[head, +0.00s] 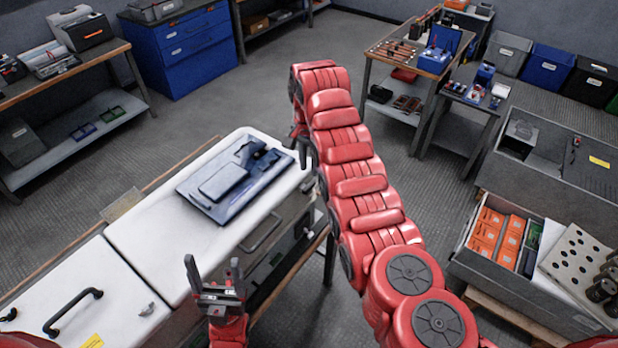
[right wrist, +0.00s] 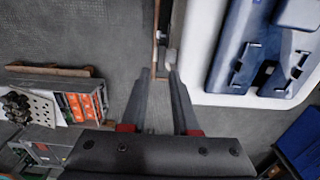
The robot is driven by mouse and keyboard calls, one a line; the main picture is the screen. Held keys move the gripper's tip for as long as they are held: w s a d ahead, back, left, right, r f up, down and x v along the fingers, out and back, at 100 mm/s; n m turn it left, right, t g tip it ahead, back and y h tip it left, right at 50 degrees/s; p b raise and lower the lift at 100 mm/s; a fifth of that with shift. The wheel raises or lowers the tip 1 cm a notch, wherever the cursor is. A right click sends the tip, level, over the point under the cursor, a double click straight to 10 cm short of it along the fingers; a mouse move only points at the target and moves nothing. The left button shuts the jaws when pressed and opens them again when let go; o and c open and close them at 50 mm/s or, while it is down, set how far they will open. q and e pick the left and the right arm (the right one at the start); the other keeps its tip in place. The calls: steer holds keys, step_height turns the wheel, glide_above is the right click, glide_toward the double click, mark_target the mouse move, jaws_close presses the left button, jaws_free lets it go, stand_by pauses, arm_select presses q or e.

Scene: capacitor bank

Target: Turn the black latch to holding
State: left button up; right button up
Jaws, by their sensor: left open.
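I cannot clearly make out the black latch in either view. A white-topped grey cabinet (head: 150,240) stands at the left in the head view. A dark bar handle (head: 262,232) is on its side face, and a small dark part (head: 304,222) sits near the right corner. My left gripper (head: 213,268) is open and empty, pointing up in front of the cabinet's near side. My right gripper is at the cabinet's far right corner, largely hidden by my red arm in the head view. In the right wrist view, its fingers (right wrist: 158,73) are apart, beside the white cabinet edge, with nothing clearly between them.
A blue-grey panel with black parts (head: 212,209) lies on the cabinet top. A black handle (head: 73,312) is on the nearer white lid. An open crate with orange boxes (head: 470,268) stands at the right. Workbenches (head: 82,68) stand further back, with clear floor between.

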mark_target(309, 185)
steer(key=f+p, duration=0.1)
steer(key=f, duration=0.5)
steer(key=shift+w+p, duration=0.2)
steer(key=shift+p, duration=0.2)
steer(key=shift+s+f, duration=0.1)
steer(key=shift+f, duration=0.4)
jaws_close()
